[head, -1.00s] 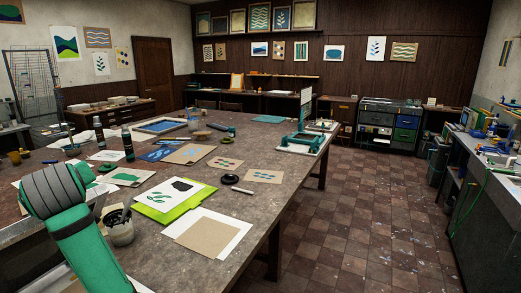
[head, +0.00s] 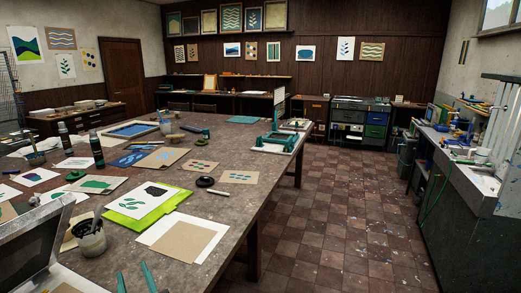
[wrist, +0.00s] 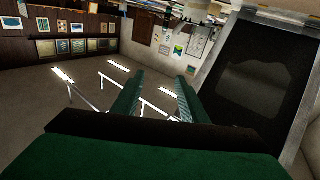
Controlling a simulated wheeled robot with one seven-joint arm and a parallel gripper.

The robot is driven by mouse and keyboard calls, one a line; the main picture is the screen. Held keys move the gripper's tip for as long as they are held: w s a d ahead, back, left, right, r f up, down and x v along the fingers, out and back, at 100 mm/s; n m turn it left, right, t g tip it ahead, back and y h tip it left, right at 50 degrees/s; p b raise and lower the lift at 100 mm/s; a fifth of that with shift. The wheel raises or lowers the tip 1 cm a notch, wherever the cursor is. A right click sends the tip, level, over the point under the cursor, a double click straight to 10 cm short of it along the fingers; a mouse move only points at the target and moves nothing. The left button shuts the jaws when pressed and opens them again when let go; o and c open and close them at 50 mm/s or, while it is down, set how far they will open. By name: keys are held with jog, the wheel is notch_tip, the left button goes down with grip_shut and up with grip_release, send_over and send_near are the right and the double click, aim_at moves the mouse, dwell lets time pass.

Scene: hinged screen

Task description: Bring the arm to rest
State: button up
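My gripper (head: 135,281) shows at the bottom edge of the head view as two green fingers, apart from each other. In the wrist view my gripper (wrist: 160,78) is open with nothing between its fingers. The hinged screen (head: 38,238) is a grey frame tilted up at the lower left of the head view, left of my gripper and apart from it. In the wrist view a dark screen in a pale frame (wrist: 250,85) stands to the right of the fingers. The rest of my arm is out of the head view.
The worktable (head: 215,180) holds prints, a green board (head: 115,216), a jar of tools (head: 89,241) and dark bottles (head: 96,150). A teal-and-white press (head: 275,142) stands at its right edge. The tiled floor (head: 330,220) right of the table is clear.

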jog(key=s+d+f+m+t+h, duration=0.1)
jog(key=s+d+f+m+h, duration=0.1)
jog(key=s+d+f, duration=0.35)
jog(key=s+d+f+m+h, duration=0.2)
jog(key=s+d+f+h, duration=0.1)
jog(key=d+f, duration=0.55)
jog(key=s+d+f+m+t+h, duration=0.1)
jog(key=s+d+f+h, duration=0.1)
jog(key=s+d+f, duration=0.35)
jog(key=s+d+m+h, duration=0.1)
jog(key=s+d+h, duration=0.1)
jog(key=s+d, duration=0.6)
jog(key=s+d+f+m+h, duration=0.1)
jog(key=s+d+m+h, duration=0.1)
jog(key=s+d, duration=0.6)
jog(key=s, duration=0.7)
jog(key=shift+s+f+g+h, duration=0.2)
jog(key=shift+f+g+h, duration=0.1)
jog(key=shift+g+h, duration=0.1)
jog(key=shift+c, duration=1)
jog(key=shift+d+m, duration=0.1)
jog(key=shift+m, duration=0.2)
